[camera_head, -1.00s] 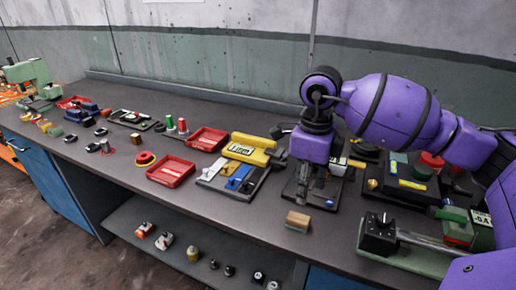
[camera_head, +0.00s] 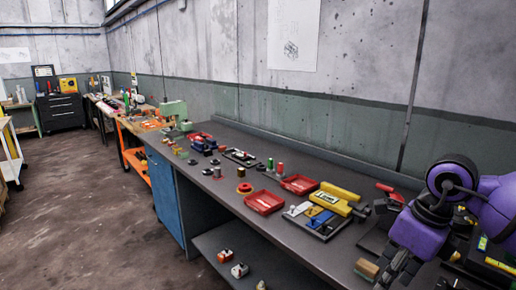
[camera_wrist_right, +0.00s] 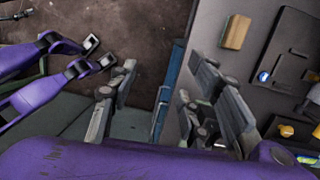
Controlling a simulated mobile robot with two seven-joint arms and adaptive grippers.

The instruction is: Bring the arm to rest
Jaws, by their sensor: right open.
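My right arm (camera_head: 490,212) is purple and reaches in from the right edge of the head view. Its gripper (camera_head: 392,272) points down over the front part of the dark workbench (camera_head: 290,222), beside a small wooden block (camera_head: 367,268). In the right wrist view the fingers of the right gripper (camera_wrist_right: 165,62) are spread wide with nothing between them. The wooden block (camera_wrist_right: 236,30) lies to the right of the fingers there, apart from them. My left gripper does not show in the head view.
Red trays (camera_head: 264,202), a yellow tool (camera_head: 340,197) and a board with blue and white parts (camera_head: 318,222) lie on the bench left of the gripper. A green machine (camera_head: 174,110) stands farther off. The floor (camera_head: 90,200) at left is clear.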

